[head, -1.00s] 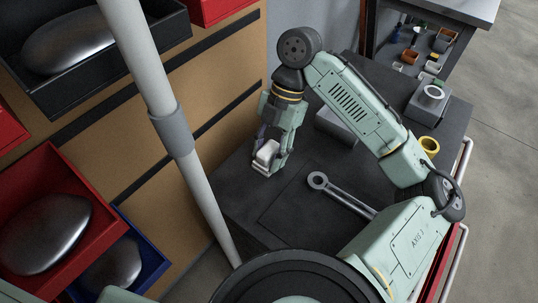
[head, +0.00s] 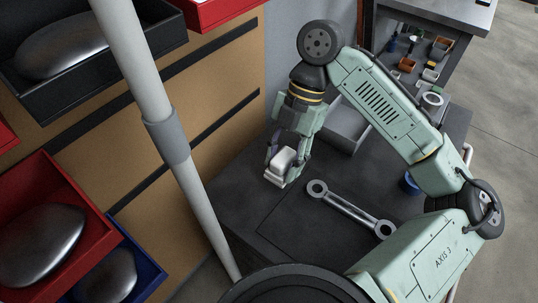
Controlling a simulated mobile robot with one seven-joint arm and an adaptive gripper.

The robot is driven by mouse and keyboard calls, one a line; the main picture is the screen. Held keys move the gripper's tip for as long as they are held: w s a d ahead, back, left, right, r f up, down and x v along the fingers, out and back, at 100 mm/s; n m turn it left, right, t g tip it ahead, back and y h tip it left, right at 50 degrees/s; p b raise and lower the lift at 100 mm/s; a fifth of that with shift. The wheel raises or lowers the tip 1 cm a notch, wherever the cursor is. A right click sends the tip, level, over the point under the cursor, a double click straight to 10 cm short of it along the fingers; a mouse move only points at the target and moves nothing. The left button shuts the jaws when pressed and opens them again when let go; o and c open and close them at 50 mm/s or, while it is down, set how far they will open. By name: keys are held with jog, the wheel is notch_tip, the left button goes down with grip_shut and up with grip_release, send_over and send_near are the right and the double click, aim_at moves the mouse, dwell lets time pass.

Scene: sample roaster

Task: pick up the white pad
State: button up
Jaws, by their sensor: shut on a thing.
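The white pad (head: 284,159) is a small pale block between the fingers of my gripper (head: 281,173). My gripper points down, shut on the pad, near the wall side of the dark tabletop (head: 245,210). A pale piece shows at the pad's lower end, and I cannot tell if it is part of the pad or a fingertip. I cannot tell how far the pad is above the tabletop. Part of it is hidden by the fingers.
A grey wrench (head: 350,208) lies right of my gripper. A grey box (head: 347,132) stands behind, partly hidden by my arm. A blue cup (head: 411,183) and a pale ring-topped block (head: 432,101) are farther right. Wall bins hold metal ovals, including a red bin (head: 100,215).

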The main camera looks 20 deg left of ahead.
jog(key=s+d, duration=0.1)
jog(key=d, duration=0.2)
jog(key=s+d+b, duration=0.1)
jog(key=s+d, duration=0.1)
jog(key=d, duration=0.2)
jog(key=s+d+r, duration=0.1)
jog(key=s+d, duration=0.1)
jog(key=d, duration=0.1)
jog(key=shift+s+d, duration=0.15)
jog(key=o, duration=0.7)
jog(key=c, duration=0.5)
jog(key=shift+r, duration=0.1)
